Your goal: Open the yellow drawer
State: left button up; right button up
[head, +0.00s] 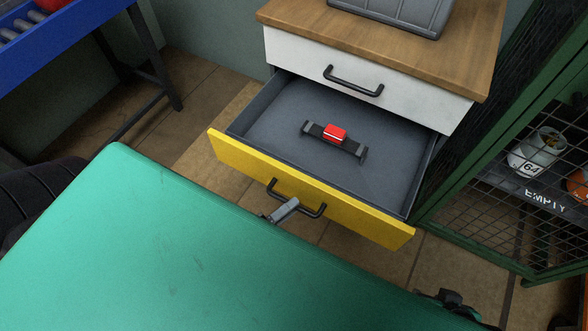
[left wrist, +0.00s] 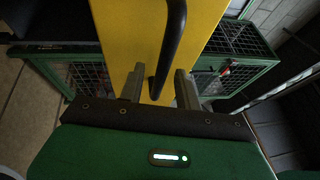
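The yellow drawer (head: 330,200) is pulled well out of the cabinet, below a closed white drawer (head: 370,88). Its grey inside shows, with a dark clamp-like thing with a red block (head: 335,133) lying in it. The drawer's black bar handle (head: 314,213) is on its front. My left gripper (head: 285,210) is at the handle; most of it is hidden in the head view. In the left wrist view, its two fingers (left wrist: 157,90) stand apart on either side of the black handle (left wrist: 172,45), with yellow showing in the gaps.
A broad green surface (head: 170,240) fills the lower left and comes close to the drawer front. A green mesh cage (head: 500,210) stands close on the right, with canisters inside. A blue table (head: 60,42) stands at the upper left. Tiled floor (head: 180,85) shows left of the cabinet.

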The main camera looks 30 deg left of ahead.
pick_arm(q)
jog(key=v, duration=1.2)
jog(key=shift+s+a, duration=0.1)
jog(key=shift+s, duration=0.15)
